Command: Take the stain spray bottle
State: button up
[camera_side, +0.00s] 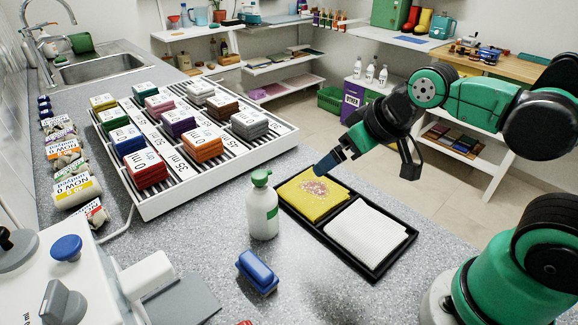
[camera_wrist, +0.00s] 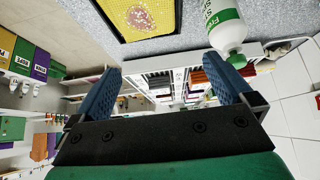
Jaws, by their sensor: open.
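The stain spray bottle (camera_side: 263,217) is white with a green cap and a green label band. It stands upright on the grey speckled counter, left of the black tray. My gripper (camera_side: 325,165) is above the tray's yellow cloth, up and to the right of the bottle in the side view, apart from it. In the wrist view the two blue fingers of my gripper (camera_wrist: 160,66) are spread with nothing between them. The bottle also shows there (camera_wrist: 226,28), at the upper right near the right fingertip; its far end is cut off by the frame.
The black tray (camera_side: 374,278) holds a speckled yellow cloth (camera_side: 310,190) and a white cloth (camera_side: 368,233). A blue brush-like block (camera_side: 257,271) lies in front of the bottle. A white rack (camera_side: 153,203) with several coloured stacks stands behind. A white machine (camera_side: 75,275) fills the lower left.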

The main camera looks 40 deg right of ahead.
aim_at(263, 190)
jog(key=w+a+n+g+y, duration=0.1)
jog(key=w+a+n, duration=0.1)
jog(key=n, duration=0.1)
jog(key=w+a+f+n+g+y, duration=0.1)
jog(key=w+a+n, duration=0.1)
jog(key=a+n, duration=0.1)
jog(key=w+a+f+n+g+y, duration=0.1)
jog(key=w+a+n, duration=0.1)
jog(key=a, duration=0.1)
jog(key=shift+a+f+n+g, duration=0.15)
jog(key=shift+f+n+g, duration=0.05)
jog(key=shift+n+g, duration=0.2)
jog(key=shift+x, duration=2.75)
grip_shut()
